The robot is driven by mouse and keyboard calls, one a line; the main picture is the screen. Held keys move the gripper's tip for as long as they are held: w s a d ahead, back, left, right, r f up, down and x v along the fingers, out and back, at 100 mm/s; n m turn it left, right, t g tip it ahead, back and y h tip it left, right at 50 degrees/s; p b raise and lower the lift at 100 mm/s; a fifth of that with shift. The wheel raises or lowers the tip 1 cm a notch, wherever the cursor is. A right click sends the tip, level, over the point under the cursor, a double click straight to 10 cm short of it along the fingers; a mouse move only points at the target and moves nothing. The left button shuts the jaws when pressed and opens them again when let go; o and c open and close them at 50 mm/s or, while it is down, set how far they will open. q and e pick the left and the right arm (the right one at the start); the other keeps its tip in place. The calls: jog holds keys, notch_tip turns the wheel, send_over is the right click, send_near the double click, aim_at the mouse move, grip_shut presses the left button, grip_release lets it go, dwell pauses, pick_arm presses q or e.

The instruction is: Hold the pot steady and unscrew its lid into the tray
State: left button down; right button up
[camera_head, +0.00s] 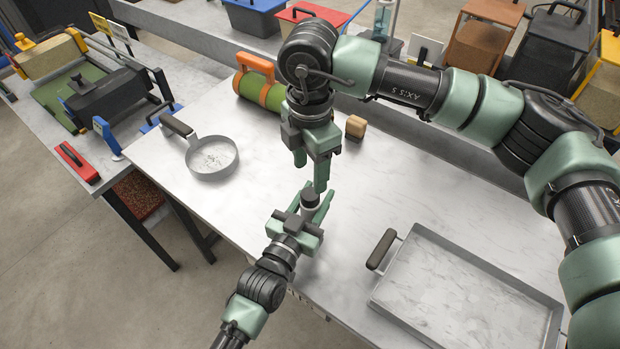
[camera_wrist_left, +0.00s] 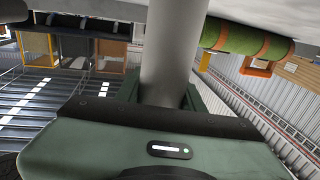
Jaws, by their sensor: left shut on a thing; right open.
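The pot is a small grey cylinder (camera_head: 309,207) with a dark lid (camera_head: 310,196) on top. My left gripper (camera_head: 317,201) is shut on the pot. In the left wrist view the pot (camera_wrist_left: 170,60) is a smooth grey column between the fingers. My right gripper (camera_head: 311,172) is open, fingers pointing down, just above the lid. I cannot tell whether a finger touches the lid. The grey metal tray (camera_head: 460,300) with a dark handle lies at the right of the table and looks empty.
A round shallow pan (camera_head: 212,158) lies on the left of the table (camera_head: 240,205). A green roll with an orange handle (camera_head: 262,88) and a small wooden block (camera_head: 355,126) are at the back. Table space between pan and tray is mostly clear.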

aim_at(311, 193)
notch_tip(311, 193, down, 7)
jog(key=shift+f, duration=0.2)
dwell(0.3)
grip_shut()
